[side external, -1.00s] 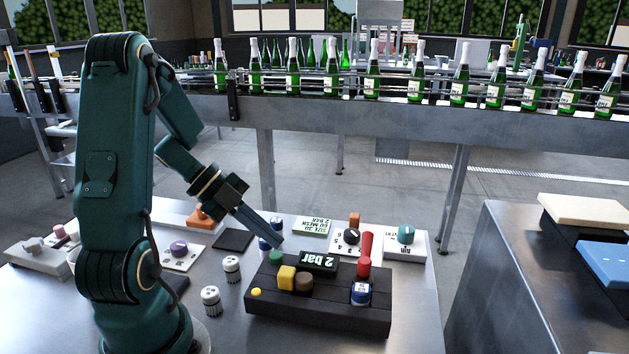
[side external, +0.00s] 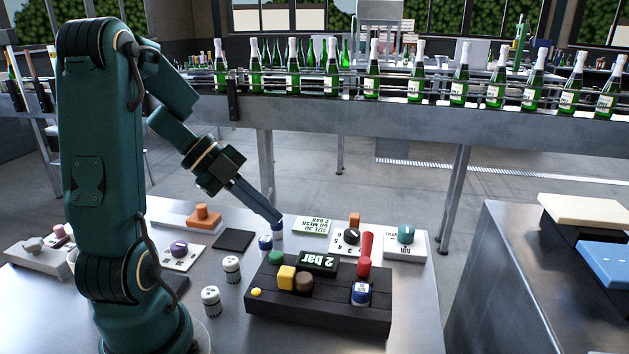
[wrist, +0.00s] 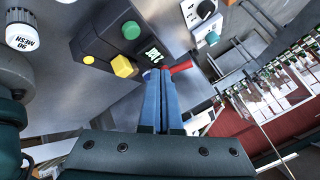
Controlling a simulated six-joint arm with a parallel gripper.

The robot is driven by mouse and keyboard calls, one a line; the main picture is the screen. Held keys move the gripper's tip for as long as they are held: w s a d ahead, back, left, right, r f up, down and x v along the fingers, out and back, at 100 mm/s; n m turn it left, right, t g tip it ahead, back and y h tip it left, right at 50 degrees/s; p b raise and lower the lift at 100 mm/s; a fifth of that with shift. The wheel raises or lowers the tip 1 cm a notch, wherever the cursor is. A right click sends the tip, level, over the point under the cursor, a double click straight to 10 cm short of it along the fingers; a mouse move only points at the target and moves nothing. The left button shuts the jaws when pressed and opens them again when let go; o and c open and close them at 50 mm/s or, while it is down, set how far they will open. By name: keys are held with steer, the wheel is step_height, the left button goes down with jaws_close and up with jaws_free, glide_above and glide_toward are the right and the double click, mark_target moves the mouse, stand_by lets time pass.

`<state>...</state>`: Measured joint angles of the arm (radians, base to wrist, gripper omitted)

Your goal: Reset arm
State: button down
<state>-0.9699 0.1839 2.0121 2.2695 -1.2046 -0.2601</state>
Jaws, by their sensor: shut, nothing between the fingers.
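My gripper (side external: 278,221) is shut and empty. In the side external view its closed blue fingers point down to the right, above the back of the black control block (side external: 320,312) and apart from it. In the wrist view the closed fingers (wrist: 161,72) run up the middle of the picture, with the control block (wrist: 98,28) behind them at the upper left.
White labelled cylinders (side external: 211,300) stand left of the block. A dial panel (side external: 350,241) and a teal-knob panel (side external: 405,243) stand behind it. An orange-knobbed part (side external: 203,215) and a dark pad (side external: 234,240) lie farther left. A bottle conveyor (side external: 420,115) runs behind.

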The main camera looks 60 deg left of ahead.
steer(key=shift+w+d+r, duration=0.1)
steer(key=shift+w+d, duration=0.05)
steer(key=shift+d, duration=0.15)
steer(key=w+d+r+n+t+y, duration=0.3)
steer(key=w+d+r+t, duration=0.15)
steer(key=r, duration=0.45)
steer(key=w+d+r+n+t+y, duration=0.2)
steer(key=w+d+r+t, duration=0.25)
steer(key=r, duration=0.35)
steer(key=s+d+f+n+g, duration=0.4)
steer(key=s+f+n+g, duration=0.6)
steer(key=s+f, duration=0.4)
steer(key=shift+s+n+g+y, duration=0.3)
steer(key=shift+s+n+y, duration=0.1)
steer(key=shift+s+n, duration=0.45)
